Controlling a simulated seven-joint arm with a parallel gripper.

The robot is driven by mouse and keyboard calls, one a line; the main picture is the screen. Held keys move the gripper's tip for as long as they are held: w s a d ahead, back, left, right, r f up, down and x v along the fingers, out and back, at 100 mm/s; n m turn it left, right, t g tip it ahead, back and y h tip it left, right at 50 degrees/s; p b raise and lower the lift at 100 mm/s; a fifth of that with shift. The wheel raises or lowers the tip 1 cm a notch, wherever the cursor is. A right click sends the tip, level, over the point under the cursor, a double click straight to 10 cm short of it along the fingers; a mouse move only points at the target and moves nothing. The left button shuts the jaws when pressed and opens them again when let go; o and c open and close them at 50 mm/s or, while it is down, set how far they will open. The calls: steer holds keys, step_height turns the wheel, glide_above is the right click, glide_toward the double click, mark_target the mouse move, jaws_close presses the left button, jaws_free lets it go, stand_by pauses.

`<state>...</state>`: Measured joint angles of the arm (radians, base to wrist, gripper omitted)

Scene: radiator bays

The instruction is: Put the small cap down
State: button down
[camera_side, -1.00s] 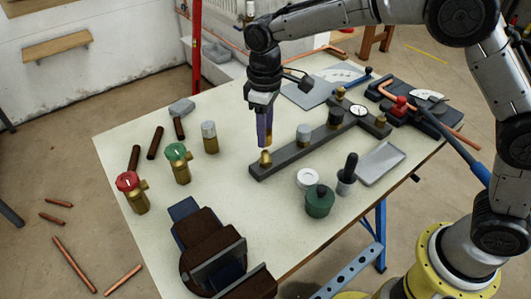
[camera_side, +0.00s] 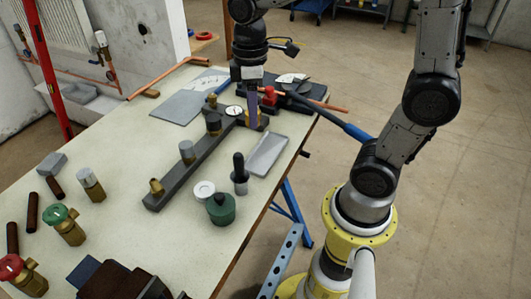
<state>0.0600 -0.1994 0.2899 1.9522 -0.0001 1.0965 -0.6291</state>
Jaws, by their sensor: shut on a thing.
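My gripper (camera_side: 252,111) points straight down at the far right end of the dark grey manifold bar (camera_side: 172,186). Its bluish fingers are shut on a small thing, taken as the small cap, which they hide. A brass fitting (camera_side: 263,121) shows just beside the fingertips; I cannot tell whether the held thing touches it. A grey-capped fitting (camera_side: 187,150), two brass fittings and a round white gauge (camera_side: 234,112) stand along the bar between.
A grey tray (camera_side: 267,155) lies right of the bar. A white ring (camera_side: 203,191), a green pot (camera_side: 220,209) and a dark-handled tool (camera_side: 239,172) stand in front. Red and green valves are at left. A blue-handled tool (camera_side: 335,122) lies close right of my gripper.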

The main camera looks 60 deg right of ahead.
steer(key=s+d+f, duration=0.2)
steer(key=s+d, duration=0.1)
steer(key=s, duration=0.9)
glide_above(266, 153)
steer(key=f, duration=0.9)
steer(key=shift+s+f, duration=0.2)
steer(key=shift+f, duration=0.1)
steer(key=shift+w+f, duration=0.2)
steer(key=shift+f, duration=1.6)
steer(key=shift+f, duration=0.15)
steer(key=c, duration=0.5)
jaws_free()
